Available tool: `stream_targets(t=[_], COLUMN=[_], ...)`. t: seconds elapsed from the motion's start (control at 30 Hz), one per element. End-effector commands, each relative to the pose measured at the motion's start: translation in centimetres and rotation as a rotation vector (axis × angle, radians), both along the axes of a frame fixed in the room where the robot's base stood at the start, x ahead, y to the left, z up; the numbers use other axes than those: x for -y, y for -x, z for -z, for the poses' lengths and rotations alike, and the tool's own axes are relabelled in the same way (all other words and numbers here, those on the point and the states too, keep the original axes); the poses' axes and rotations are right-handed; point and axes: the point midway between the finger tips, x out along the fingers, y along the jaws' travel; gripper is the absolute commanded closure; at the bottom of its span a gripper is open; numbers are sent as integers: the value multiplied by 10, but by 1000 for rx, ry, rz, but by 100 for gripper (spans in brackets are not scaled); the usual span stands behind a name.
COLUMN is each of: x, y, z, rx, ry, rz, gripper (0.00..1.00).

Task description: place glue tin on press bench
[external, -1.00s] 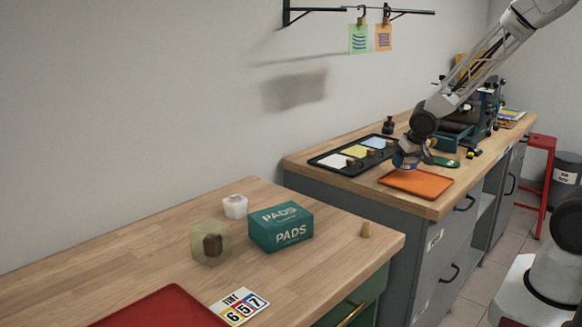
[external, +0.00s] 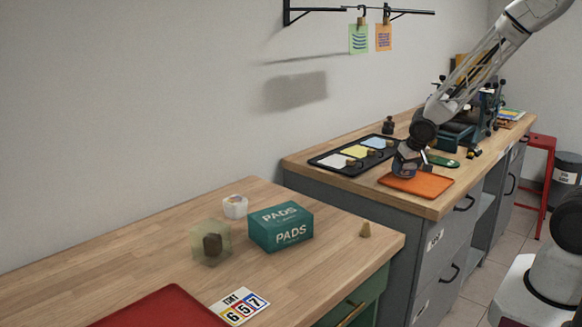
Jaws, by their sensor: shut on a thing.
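My gripper (external: 404,168) is low over the left end of an orange mat or tray (external: 430,187) on the far wooden bench (external: 362,185), the one that bears the press. It is shut on a small, dark bluish thing, which I take to be the glue tin (external: 404,172). The fingers hide most of it, and its label cannot be read. I cannot tell whether its underside touches the orange surface.
A black tray (external: 320,160) with white, yellow and blue pads lies left of my gripper. The blue-green press (external: 462,133) stands behind. The near bench (external: 130,250) holds a green PADS box (external: 281,228), a translucent block (external: 211,243) and a red tray (external: 160,310).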

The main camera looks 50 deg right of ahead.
Motion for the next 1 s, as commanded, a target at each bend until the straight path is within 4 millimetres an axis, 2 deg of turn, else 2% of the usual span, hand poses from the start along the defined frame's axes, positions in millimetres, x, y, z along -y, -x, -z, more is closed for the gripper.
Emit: stream_targets(t=[0.53,0.57,0.67,1.0], x=[0,0,0,0], y=[0,0,0,1], z=[7,6,7,5], rx=[1,1,1,0], ry=[0,0,0,0], rz=[0,0,0,0], gripper=[59,16,1,0])
